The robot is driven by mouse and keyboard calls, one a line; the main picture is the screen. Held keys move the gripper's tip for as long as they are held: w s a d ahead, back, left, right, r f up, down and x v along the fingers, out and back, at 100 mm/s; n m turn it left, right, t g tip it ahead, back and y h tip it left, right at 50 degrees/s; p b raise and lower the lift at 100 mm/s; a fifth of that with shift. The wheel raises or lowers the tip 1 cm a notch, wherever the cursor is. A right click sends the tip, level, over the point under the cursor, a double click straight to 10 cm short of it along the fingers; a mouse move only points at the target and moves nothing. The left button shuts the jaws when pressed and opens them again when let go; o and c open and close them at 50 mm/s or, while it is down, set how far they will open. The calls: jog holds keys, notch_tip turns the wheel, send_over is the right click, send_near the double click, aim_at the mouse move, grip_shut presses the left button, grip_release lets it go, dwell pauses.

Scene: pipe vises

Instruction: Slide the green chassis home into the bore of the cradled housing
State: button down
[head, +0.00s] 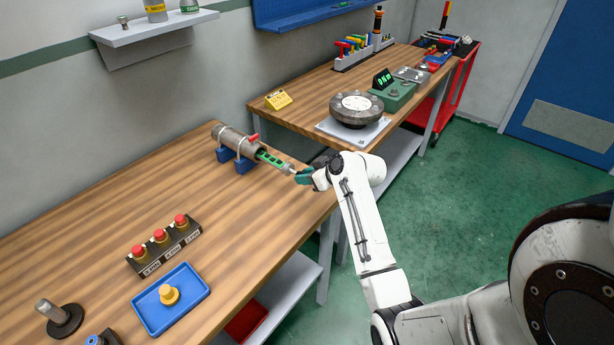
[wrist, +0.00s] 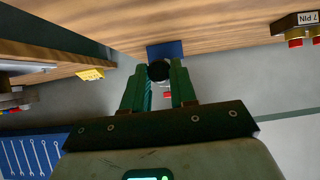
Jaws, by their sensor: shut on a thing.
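The grey cylindrical housing (head: 236,143) lies on its side in blue cradles (head: 244,166) near the back edge of the wooden bench. The green chassis (head: 272,159) lines up with the housing's right end; its far end meets the bore mouth, and how deep it sits is hard to tell. My gripper (head: 303,176) is shut on the chassis's grey outer end, to the right of the housing. In the wrist view, my fingers (wrist: 158,88) flank a dark round end, with a blue cradle (wrist: 165,49) behind. The bore is hidden there.
A red clamp handle (head: 253,137) stands by the housing's right end. A button box (head: 163,245) and a blue tray (head: 171,299) with a yellow part sit nearer on the bench. A second bench (head: 305,108) holds a heavy flange (head: 356,107) beyond my gripper.

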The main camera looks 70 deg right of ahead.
aim_at(269, 158)
jog(key=shift+w+d+b, duration=0.2)
jog(key=shift+w+b, duration=0.1)
jog(key=shift+w, duration=0.5)
jog(key=shift+w+d+b, duration=0.2)
jog(key=shift+w+b, duration=0.05)
jog(key=shift+w, duration=0.55)
jog(key=shift+w+d+b, duration=0.2)
jog(key=shift+w+b, duration=0.1)
jog(key=shift+w, duration=0.6)
jog(key=shift+w+d+b, duration=0.2)
jog(key=shift+w+b, duration=0.15)
jog(key=shift+w, duration=0.45)
jog(key=shift+w+d+b, duration=0.15)
jog(key=shift+w+b, duration=0.25)
jog(key=shift+w, duration=0.35)
jog(key=shift+w+d+b, duration=0.2)
jog(key=shift+w+b, duration=0.15)
jog(key=shift+w, duration=0.45)
jog(key=shift+w+d, duration=0.1)
jog(key=shift+w, duration=0.05)
jog(key=shift+w+d+b, duration=0.2)
jog(key=shift+w+b, duration=0.35)
jog(key=shift+w, duration=0.3)
jog(key=shift+w+d+b, duration=0.2)
jog(key=shift+w+b, duration=0.35)
jog(key=shift+w, duration=0.3)
jog(key=c, duration=0.8)
grip_release()
jog(key=shift+s, duration=0.1)
